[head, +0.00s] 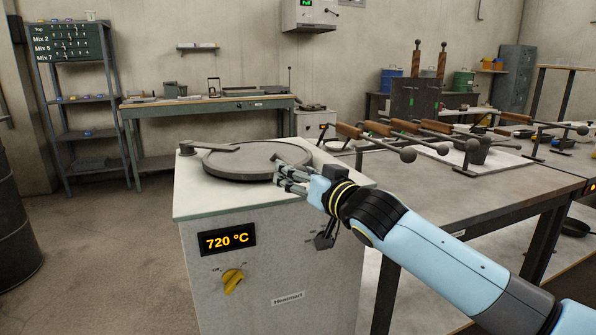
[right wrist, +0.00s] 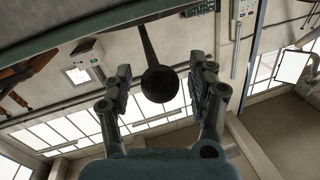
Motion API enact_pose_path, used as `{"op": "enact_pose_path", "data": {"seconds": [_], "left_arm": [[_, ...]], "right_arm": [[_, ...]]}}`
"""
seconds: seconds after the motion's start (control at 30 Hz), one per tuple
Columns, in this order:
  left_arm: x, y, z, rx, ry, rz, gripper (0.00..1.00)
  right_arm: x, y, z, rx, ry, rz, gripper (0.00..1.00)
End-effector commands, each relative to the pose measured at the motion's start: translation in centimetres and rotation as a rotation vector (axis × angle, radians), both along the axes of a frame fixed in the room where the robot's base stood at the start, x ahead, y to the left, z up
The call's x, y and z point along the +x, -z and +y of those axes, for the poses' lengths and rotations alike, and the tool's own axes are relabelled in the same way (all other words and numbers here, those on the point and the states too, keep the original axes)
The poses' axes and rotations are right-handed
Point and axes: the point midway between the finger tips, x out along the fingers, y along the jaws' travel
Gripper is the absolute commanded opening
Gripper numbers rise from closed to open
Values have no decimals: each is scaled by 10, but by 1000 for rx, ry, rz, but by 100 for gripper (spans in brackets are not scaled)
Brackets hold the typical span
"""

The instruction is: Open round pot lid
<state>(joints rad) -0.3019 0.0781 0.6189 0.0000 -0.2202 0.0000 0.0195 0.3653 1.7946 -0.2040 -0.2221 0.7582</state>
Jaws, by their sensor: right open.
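The round dark pot lid (head: 235,162) lies flat on top of the grey heater cabinet (head: 215,194). A flat bar with a small knob (head: 187,147) reaches off its left side. My right gripper (head: 279,170) is at the lid's right edge, fingers pointing left and apart. In the right wrist view, a dark ball on a rod (right wrist: 160,84) shows between the open fingers (right wrist: 165,72). It looks like a handle end; I cannot tell how far it is from the fingers. My left gripper is not in view.
The cabinet shows 720 °C and has a yellow dial (head: 233,280). A workbench (head: 440,190) at the right holds several wooden-handled ladles with ball ends (head: 408,154), close behind my right arm. The floor at the left is clear up to a dark barrel (head: 18,225).

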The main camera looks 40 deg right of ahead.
Motion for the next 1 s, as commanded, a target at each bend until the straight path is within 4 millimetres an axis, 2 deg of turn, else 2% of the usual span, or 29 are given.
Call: {"op": "enact_pose_path", "data": {"seconds": [0.27,0.3,0.73,1.0], "left_arm": [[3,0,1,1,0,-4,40],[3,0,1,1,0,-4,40],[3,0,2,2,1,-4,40],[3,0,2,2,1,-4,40]], "right_arm": [[3,0,0,-1,0,0,58],[3,0,0,-1,0,0,56],[2,0,0,-1,0,0,0],[2,1,0,-1,0,1,0]]}}
